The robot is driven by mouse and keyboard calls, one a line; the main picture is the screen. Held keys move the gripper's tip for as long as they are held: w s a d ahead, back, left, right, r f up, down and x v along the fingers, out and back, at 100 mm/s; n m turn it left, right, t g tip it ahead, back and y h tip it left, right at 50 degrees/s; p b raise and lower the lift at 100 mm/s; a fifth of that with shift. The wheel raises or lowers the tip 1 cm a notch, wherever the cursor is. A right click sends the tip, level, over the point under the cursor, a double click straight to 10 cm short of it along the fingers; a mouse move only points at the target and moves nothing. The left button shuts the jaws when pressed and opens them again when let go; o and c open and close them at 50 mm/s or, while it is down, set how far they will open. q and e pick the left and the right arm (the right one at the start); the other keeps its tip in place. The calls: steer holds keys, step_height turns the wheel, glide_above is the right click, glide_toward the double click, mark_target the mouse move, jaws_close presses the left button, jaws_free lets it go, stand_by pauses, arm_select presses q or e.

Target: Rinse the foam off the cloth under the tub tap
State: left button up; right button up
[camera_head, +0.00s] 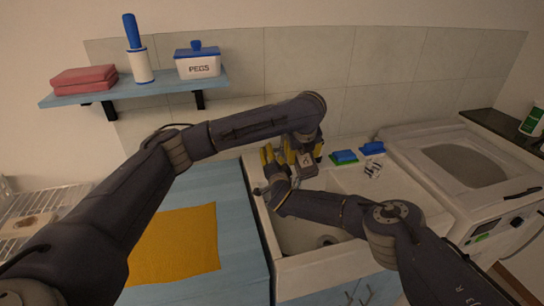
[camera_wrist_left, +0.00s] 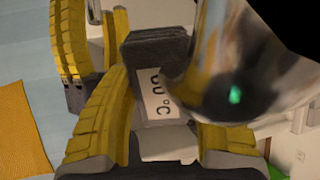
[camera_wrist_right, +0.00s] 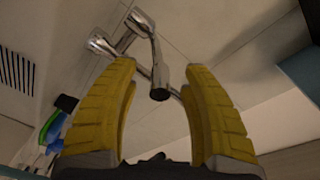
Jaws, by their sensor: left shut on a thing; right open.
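My left gripper (camera_head: 303,152) reaches over the back left of the white tub (camera_head: 300,268). It is shut on a dark grey folded thing (camera_wrist_left: 155,48), apparently the cloth, with a white tag reading "60 °C" (camera_wrist_left: 158,100). I cannot make out foam on it. Shiny metal, apparently the tap (camera_wrist_left: 240,60), fills the upper right of the left wrist view, very near the cloth. In the right wrist view the chrome tap (camera_wrist_right: 138,22) has a lever whose dark end lies between the open fingers of my right gripper (camera_wrist_right: 160,85); contact is unclear.
A yellow cloth or mat (camera_head: 175,245) lies on the blue counter (camera_head: 225,180) left of the tub. A blue-and-green sponge (camera_head: 344,157) and a blue-topped item (camera_head: 373,150) stand on the tub's back ledge. A washing machine (camera_head: 465,165) stands to the right. A shelf (camera_head: 140,88) hangs above.

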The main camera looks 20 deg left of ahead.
stand_by(0.4)
steer(key=shift+w, duration=0.1)
jaws_close()
